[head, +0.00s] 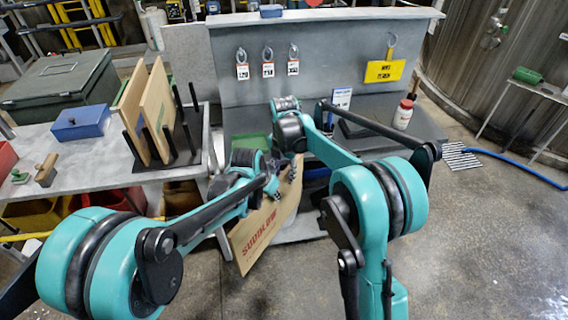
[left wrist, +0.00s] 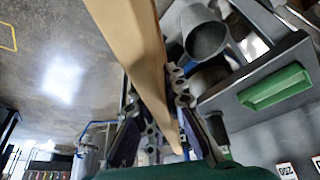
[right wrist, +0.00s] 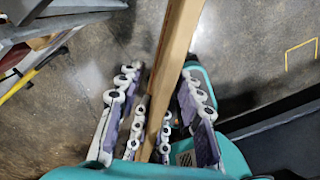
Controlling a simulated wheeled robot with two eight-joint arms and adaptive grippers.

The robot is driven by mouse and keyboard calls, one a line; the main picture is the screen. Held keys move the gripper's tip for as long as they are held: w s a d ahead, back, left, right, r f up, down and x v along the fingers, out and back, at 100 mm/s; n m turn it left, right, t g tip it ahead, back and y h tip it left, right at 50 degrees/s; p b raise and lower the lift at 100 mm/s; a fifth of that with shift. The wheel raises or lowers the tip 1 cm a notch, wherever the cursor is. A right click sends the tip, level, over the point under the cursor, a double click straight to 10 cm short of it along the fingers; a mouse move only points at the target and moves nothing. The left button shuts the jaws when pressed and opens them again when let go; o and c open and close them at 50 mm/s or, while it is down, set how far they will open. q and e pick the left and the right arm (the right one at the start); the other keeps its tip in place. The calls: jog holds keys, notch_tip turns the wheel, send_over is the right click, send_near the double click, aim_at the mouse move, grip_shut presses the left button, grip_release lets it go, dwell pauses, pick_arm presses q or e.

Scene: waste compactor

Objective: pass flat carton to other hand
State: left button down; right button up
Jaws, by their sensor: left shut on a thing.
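The flat carton (head: 266,226) is a thin brown board with red lettering, held tilted in front of the grey bench. My left gripper (head: 272,186) is shut on its upper part; in the left wrist view the carton (left wrist: 133,45) runs between the fingers. My right gripper (head: 290,168) is just above and beside the left one. In the right wrist view the carton (right wrist: 175,62) passes between the right fingers (right wrist: 155,115), which stand apart with gaps on both sides. More finger pads show close to the board there. The arms hide part of the carton in the head view.
The grey bench (head: 420,125) with a back panel stands ahead, with a white bottle (head: 404,112) on it. A rack (head: 185,145) with upright brown boards and a blue box (head: 80,122) stand on the left table.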

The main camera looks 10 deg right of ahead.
aim_at(284, 185)
notch_tip(284, 185, down, 6)
jog(key=shift+r, duration=0.1)
grip_shut()
pick_arm(q)
jog(key=c, duration=1.5)
grip_release()
